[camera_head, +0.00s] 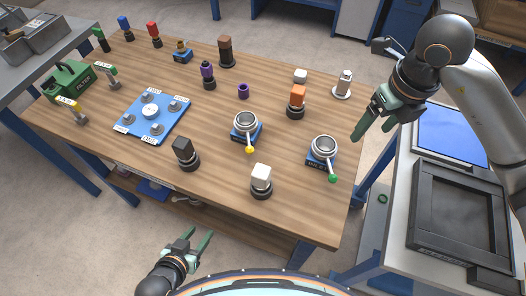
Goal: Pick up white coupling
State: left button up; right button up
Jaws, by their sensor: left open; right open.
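A white block-shaped piece (261,173) sits on a round black base near the front edge of the wooden table (215,205). A smaller white piece (300,76) lies on the table at the back right. A pale upright piece on a white round foot (343,84) stands right of it. I cannot tell for sure which is the white coupling. My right gripper (368,122) is open and empty beyond the table's right edge, near the pale upright piece. My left gripper (197,242) is open and empty in front of the table's front edge.
An orange piece on a black base (297,100) stands beside the small white piece. Two blue-based cups with handles (246,124) (324,148) stand nearby. A black piece (184,152) and a blue plate (152,118) are further left. The front right table corner is clear.

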aim_at(261, 175)
jog(key=j, duration=0.45)
jog(key=k+j+z, duration=0.15)
jog(key=j, duration=0.75)
jog(key=k+j+z, duration=0.15)
jog(key=j, duration=0.3)
